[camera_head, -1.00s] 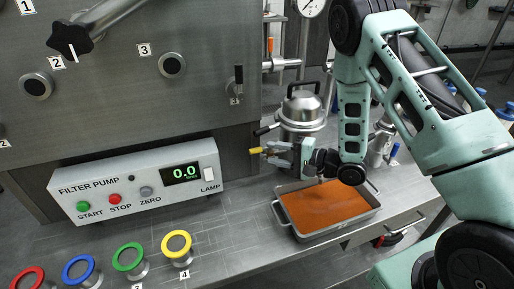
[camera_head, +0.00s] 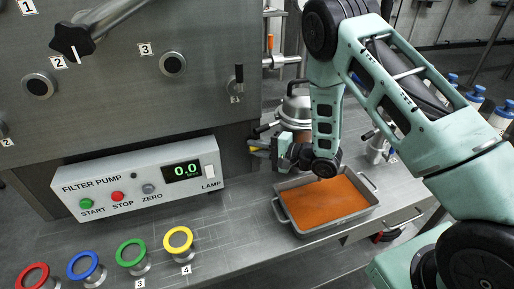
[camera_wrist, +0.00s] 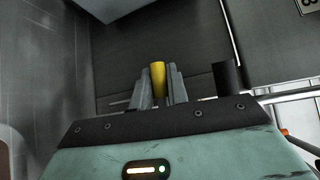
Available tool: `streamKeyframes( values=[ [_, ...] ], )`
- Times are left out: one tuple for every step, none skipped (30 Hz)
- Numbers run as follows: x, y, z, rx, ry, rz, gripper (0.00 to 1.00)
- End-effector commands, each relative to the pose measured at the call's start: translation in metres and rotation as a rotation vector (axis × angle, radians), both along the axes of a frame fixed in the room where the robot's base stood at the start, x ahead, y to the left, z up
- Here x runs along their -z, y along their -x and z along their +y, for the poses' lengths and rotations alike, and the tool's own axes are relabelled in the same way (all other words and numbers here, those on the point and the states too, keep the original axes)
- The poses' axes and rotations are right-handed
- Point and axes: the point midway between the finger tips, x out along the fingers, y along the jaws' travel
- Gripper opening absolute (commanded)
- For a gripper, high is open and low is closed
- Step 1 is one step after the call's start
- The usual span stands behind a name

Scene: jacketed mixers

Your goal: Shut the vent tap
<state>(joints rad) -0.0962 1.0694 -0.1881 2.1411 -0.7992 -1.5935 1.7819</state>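A yellow tap handle (camera_head: 258,142) shows at the left of the metal vessel (camera_head: 296,108), behind the bench; no label on it can be read. My gripper (camera_head: 268,148) is at this handle, reaching in from the right. In the wrist view the yellow handle (camera_wrist: 158,78) stands between the two fingers of my gripper (camera_wrist: 159,88), with no clear gap on either side. The fingers look shut on it. A black handle (camera_wrist: 226,78) stands apart, right of the fingers; it also shows just above the yellow one in the head view (camera_head: 265,128). The tap's body is mostly hidden.
A grey tray (camera_head: 287,212) of orange material lies on the bench below my arm. The filter pump box (camera_head: 140,180) stands left of my gripper, reading 0.0. Several coloured rings, including a yellow one (camera_head: 178,240), line the bench front. Bare bench lies between them and the tray.

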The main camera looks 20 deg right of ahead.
Motion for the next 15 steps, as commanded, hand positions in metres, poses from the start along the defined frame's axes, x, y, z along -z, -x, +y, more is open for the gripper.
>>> streamKeyframes(
  values=[
    [0.0003, 0.0002, -0.0003, 0.000, 0.001, 0.001, 0.00],
    [0.0002, 0.0002, -0.0004, -0.003, 0.000, 0.001, 0.00],
    [0.0000, 0.0003, -0.0007, -0.011, 0.000, 0.001, 0.00],
    [0.0000, 0.0006, -0.0009, -0.020, 0.000, 0.001, 0.00],
    [-0.0001, 0.0009, -0.0011, -0.032, -0.001, 0.001, 0.00],
    [-0.0003, 0.0016, -0.0012, -0.052, -0.002, 0.001, 0.00],
    [-0.0004, 0.0022, -0.0013, -0.067, -0.002, 0.001, 0.00],
    [-0.0005, 0.0027, -0.0012, -0.081, -0.002, 0.001, 0.00],
    [-0.0005, 0.0035, -0.0010, -0.098, -0.001, 0.001, 0.00],
    [-0.0003, 0.0043, -0.0010, -0.109, -0.001, 0.001, 0.00],
    [-0.0003, 0.0047, -0.0011, -0.117, -0.001, 0.001, 0.00],
    [-0.0002, 0.0054, -0.0011, -0.126, -0.001, 0.001, 0.00],
    [-0.0002, 0.0056, -0.0010, -0.129, 0.000, 0.001, 0.00],
    [-0.0001, 0.0057, -0.0009, -0.133, 0.000, 0.001, 0.00],
    [0.0000, 0.0058, -0.0008, -0.134, 0.000, 0.001, 0.00]
  ],
)
